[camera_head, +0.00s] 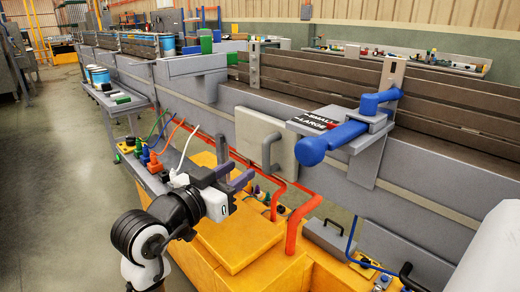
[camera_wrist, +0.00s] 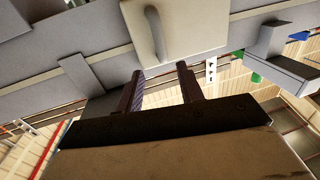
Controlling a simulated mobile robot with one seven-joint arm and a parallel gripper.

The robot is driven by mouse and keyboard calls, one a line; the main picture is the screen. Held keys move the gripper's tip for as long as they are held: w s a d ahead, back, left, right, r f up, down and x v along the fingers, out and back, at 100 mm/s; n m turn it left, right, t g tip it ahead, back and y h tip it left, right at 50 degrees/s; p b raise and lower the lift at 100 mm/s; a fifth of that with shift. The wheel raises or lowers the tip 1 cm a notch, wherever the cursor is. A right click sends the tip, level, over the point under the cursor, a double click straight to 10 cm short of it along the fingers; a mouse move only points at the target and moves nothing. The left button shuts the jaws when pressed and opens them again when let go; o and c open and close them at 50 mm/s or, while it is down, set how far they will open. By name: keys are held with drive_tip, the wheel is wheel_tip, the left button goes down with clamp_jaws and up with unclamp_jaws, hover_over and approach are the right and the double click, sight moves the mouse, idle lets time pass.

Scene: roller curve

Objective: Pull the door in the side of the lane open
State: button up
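The door (camera_head: 249,137) is a beige square panel on the grey side of the lane (camera_head: 335,185). It looks flat against that side. A grey upright bar handle (camera_head: 271,152) curves out near its right edge. In the wrist view the door (camera_wrist: 195,25) is at the top, with its handle (camera_wrist: 156,32) hanging above and between my fingertips. My gripper (camera_head: 238,160) is open and empty, just in front of the door and a little left of the handle. In the wrist view my gripper's two dark fingers (camera_wrist: 158,74) stand apart, short of the handle.
An orange cabinet (camera_head: 235,238) stands below the door, with orange pipes (camera_head: 297,222) and plugs beside it. A blue lever (camera_head: 340,135) on a bracket juts out to the right of the door. Open floor (camera_head: 60,190) lies on the left.

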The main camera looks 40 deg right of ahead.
sight(264, 153)
drive_tip(key=p+x, duration=0.2)
drive_tip(key=x, duration=0.9)
drive_tip(key=shift+w+d, duration=0.1)
drive_tip(key=shift+d, duration=0.15)
drive_tip(key=shift+c, duration=0.4)
clamp_jaws()
